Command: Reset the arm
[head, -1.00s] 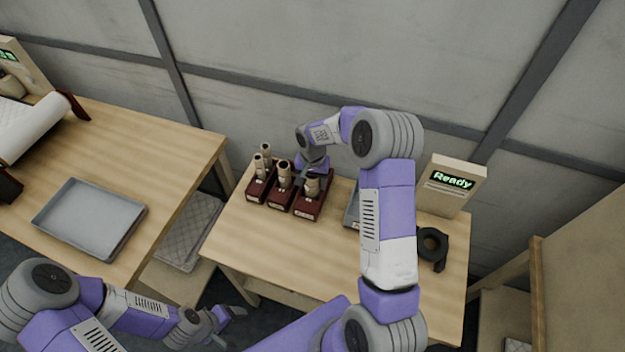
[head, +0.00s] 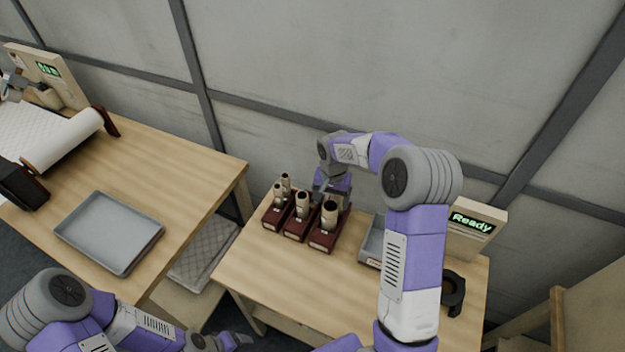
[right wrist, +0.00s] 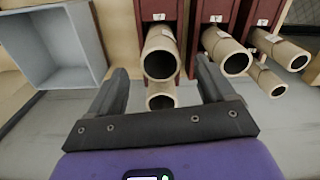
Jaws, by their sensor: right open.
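My right gripper (head: 324,190) is open, just behind the rightmost of three dark red holders (head: 322,240) on the right table. In the right wrist view its two fingers (right wrist: 165,82) are spread and hold nothing. A cardboard roll (head: 329,214) stands in the rightmost holder, in front of the gripper. In the right wrist view this roll (right wrist: 160,52) shows ahead of the fingers, with another roll end (right wrist: 161,97) between them. More rolls (head: 302,204) stand in the other holders. My left gripper (head: 238,340) is low at the bottom edge, partly cut off, and its jaws are unclear.
A grey bin (head: 370,245) stands right of the holders, partly behind my right arm. A Ready display box (head: 474,228) and a black tape-like ring (head: 453,292) are farther right. A grey tray (head: 109,232) lies on the left table. The right table's front is clear.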

